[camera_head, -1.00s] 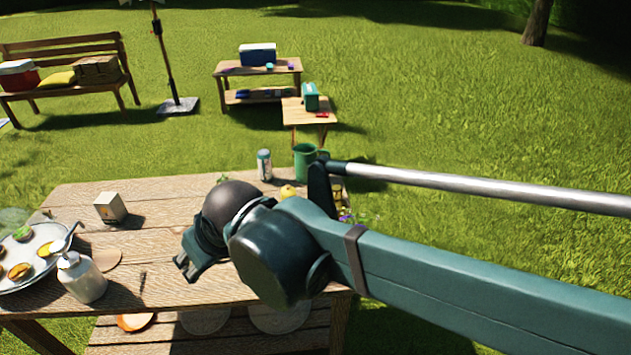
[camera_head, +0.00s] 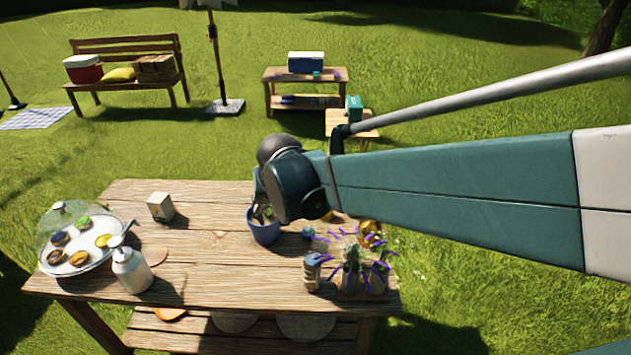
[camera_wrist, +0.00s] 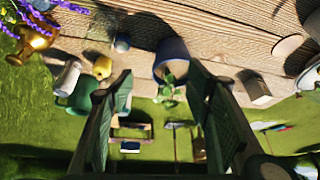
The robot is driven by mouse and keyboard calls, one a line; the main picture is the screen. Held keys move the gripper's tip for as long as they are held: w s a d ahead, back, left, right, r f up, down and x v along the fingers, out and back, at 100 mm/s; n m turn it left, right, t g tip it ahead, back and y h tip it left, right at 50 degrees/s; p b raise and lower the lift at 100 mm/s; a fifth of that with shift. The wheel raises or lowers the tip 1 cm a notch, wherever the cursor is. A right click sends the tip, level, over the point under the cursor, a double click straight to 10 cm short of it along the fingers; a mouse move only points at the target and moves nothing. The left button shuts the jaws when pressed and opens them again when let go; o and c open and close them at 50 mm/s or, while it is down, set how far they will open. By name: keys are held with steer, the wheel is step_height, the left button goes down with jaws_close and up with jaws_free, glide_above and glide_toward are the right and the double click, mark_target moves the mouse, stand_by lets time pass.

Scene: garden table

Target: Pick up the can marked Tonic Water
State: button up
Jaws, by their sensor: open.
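My gripper (camera_wrist: 158,74) is open and empty in the wrist view, its two dark green fingers spread wide. In the head view my arm hides it. A pale can-like cylinder (camera_wrist: 67,77) lies toward the left of the wrist view, outside the fingers, beside a green cup (camera_wrist: 78,98). No label can be read on it, so I cannot tell whether it is the Tonic Water can. It is not visible in the head view.
A blue plant pot (camera_head: 264,229) stands near my wrist; it also shows between the fingers. Flowers (camera_head: 352,262) and a striped jar (camera_head: 313,270) stand at the table's right. A soap bottle (camera_head: 131,266), pastry dome (camera_head: 82,240) and small box (camera_head: 160,206) are left. The table's middle is clear.

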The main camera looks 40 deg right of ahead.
steer(key=d+f+m+g+p, duration=0.1)
steer(key=d+f+m+p, duration=0.1)
steer(key=d, duration=0.8)
steer(key=d+f+m+g+h+p, duration=0.1)
steer(key=d+f+m+p, duration=0.2)
steer(key=d, duration=0.7)
steer(key=d+f+m+g+p, duration=0.2)
steer(key=d+f+m+p, duration=0.1)
steer(key=d, duration=0.7)
steer(key=shift+s+d+m+h+p, duration=0.25)
steer(key=shift+d+m+h+p, duration=0.05)
steer(key=shift+d+m+p, duration=0.15)
steer(key=shift+f, duration=0.2)
steer(key=shift+x, duration=1.2)
steer(key=shift+b+x, duration=0.55)
steer(key=shift+x, duration=2)
steer(key=shift+a, duration=0.1)
steer(key=c, duration=1.2)
